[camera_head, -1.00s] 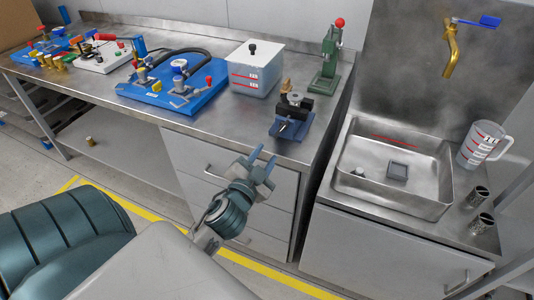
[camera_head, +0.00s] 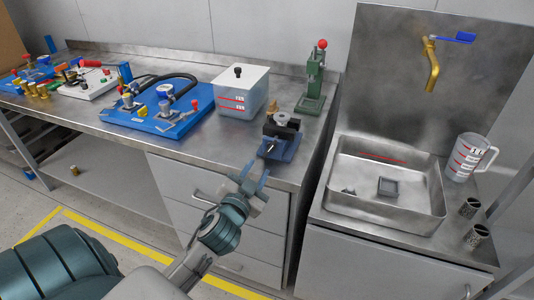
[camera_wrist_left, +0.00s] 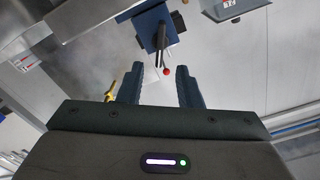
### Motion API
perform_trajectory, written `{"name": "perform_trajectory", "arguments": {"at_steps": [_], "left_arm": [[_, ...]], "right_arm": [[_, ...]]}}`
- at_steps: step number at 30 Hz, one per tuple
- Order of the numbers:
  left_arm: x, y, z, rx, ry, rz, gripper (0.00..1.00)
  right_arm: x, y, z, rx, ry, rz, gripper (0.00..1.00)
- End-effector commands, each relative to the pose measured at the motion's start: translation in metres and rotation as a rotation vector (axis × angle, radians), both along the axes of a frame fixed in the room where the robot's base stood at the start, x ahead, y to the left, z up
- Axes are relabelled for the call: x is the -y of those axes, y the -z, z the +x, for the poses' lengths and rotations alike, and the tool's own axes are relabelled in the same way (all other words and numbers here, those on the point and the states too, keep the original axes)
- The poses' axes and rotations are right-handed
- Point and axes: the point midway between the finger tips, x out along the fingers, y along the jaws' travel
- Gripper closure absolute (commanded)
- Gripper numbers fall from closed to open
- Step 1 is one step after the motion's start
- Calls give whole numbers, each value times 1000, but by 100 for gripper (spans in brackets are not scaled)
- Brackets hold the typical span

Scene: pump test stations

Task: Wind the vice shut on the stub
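The vice (camera_head: 277,148) is a small blue and black device at the front right edge of the steel bench. A grey round piece (camera_head: 282,119), possibly the stub, sits at its top; I cannot tell how tightly the jaws hold it. My left gripper (camera_head: 255,173) is in front of the bench, just short of the vice in the picture, and looks apart from it. Its two fingers are spread and empty, which the left wrist view also shows (camera_wrist_left: 158,80). My right gripper is out of view.
A clear tub (camera_head: 241,95) and a green press with a red knob (camera_head: 314,82) stand behind the vice. A blue pump board (camera_head: 195,118) lies to the left. A sink (camera_head: 385,205) and a measuring jug (camera_head: 466,158) are at the right. The bench front left of the vice is clear.

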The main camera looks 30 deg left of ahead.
Motion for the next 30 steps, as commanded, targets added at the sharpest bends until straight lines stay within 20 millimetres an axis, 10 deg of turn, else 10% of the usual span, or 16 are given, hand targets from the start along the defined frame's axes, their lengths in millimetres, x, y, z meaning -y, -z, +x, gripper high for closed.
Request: {"name": "perform_trajectory", "arguments": {"at_steps": [12, 25, 30], "left_arm": [[-17, -2, 71, -1, -1, 1, 68], [-20, 0, 82, 0, 0, 0, 68], [-20, 0, 82, 0, 0, 1, 98]], "right_arm": [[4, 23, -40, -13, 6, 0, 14], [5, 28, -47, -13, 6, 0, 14], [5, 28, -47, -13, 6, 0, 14]]}}
